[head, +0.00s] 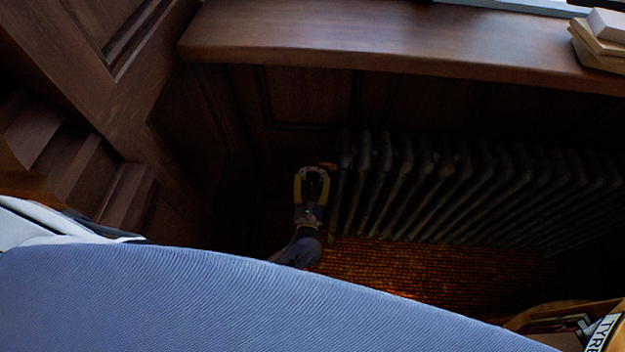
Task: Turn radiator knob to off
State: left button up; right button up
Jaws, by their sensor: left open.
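A dark ribbed radiator (405,185) stands low against the panelled wall in the head view. A small orange-brown part, which looks like the radiator knob (327,165), sticks out at the radiator's upper left end. My left gripper (312,173) has yellow-and-dark fingers and is open. It points up the picture, just left of the radiator's end and close beside and below the knob. I cannot tell whether a finger touches the knob. Shadow hides the knob's shape and its setting. My right gripper is out of view.
A wooden sill (400,40) overhangs the radiator, with pale blocks (600,45) at its right end. A large blue fabric-covered surface (220,305) fills the foreground. A box of books (575,325) is at the lower right. Woven orange-brown floor (380,268) shows below the radiator.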

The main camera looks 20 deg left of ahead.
pick_arm(q)
jog(key=shift+w, duration=0.3)
jog(key=shift+c, duration=0.5)
jog(key=c, duration=1.2)
